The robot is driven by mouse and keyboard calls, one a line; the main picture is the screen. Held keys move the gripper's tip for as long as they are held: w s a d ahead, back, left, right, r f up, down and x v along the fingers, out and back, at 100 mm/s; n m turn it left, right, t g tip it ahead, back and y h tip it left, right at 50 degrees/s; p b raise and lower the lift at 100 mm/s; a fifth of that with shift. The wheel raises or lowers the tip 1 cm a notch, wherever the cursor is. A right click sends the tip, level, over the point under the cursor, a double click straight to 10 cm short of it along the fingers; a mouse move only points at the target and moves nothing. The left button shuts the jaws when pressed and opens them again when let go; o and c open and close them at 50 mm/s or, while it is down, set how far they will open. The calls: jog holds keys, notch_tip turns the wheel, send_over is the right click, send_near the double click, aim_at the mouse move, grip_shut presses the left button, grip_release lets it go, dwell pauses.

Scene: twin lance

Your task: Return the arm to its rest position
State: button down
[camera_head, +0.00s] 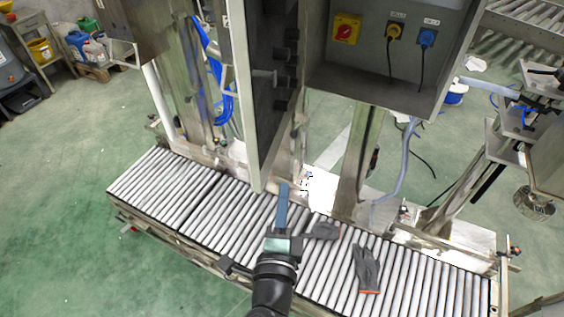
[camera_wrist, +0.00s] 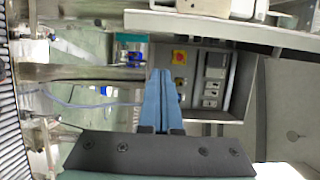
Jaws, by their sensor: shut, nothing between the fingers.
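My gripper (camera_head: 283,186) is above the roller conveyor in the head view, its long blue fingers pointing away from me toward the open cabinet door. The fingers are together with nothing between them. In the wrist view the blue fingertips (camera_wrist: 160,72) meet in front of the cabinet area. My dark arm comes up from the bottom edge of the head view. The arm is extended out over the conveyor.
The roller conveyor (camera_head: 205,205) crosses the scene, with two grey gloves (camera_head: 322,231) (camera_head: 367,268) right of my gripper. The cabinet door (camera_head: 240,90) hangs open just beyond my fingers. The cabinet (camera_head: 375,85) carries switches.

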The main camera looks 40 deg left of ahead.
jog(key=s+b, duration=0.2)
jog(key=s, duration=0.6)
jog(key=shift+s+a, duration=0.2)
jog(key=shift+a, duration=0.05)
jog(key=w+d+r+n+t, duration=0.2)
jog(key=w+r+n, duration=0.1)
jog(key=r, duration=0.4)
jog(key=w+d+r+n+t, duration=0.1)
jog(key=w+d+r+n, duration=0.25)
jog(key=r, duration=0.45)
jog(key=w+d+r+n+t, duration=0.2)
jog(key=w+r+n, duration=0.15)
jog(key=r, duration=0.35)
jog(key=s+d+r+t+h, duration=0.1)
jog(key=d+r+t+h, duration=0.1)
jog(key=r, duration=0.6)
jog(key=s+d+r+n+t+h, duration=0.1)
jog(key=s+d+r+t+h, duration=0.1)
jog(key=d+r+h, duration=0.2)
jog(key=s+d+r+t+h, duration=0.2)
jog(key=d+r, duration=0.6)
jog(key=r, duration=0.5)
jog(key=shift+d+r+n+t+h, duration=0.3)
jog(key=shift+n+t+h, duration=0.1)
jog(key=shift+t+h, duration=0.15)
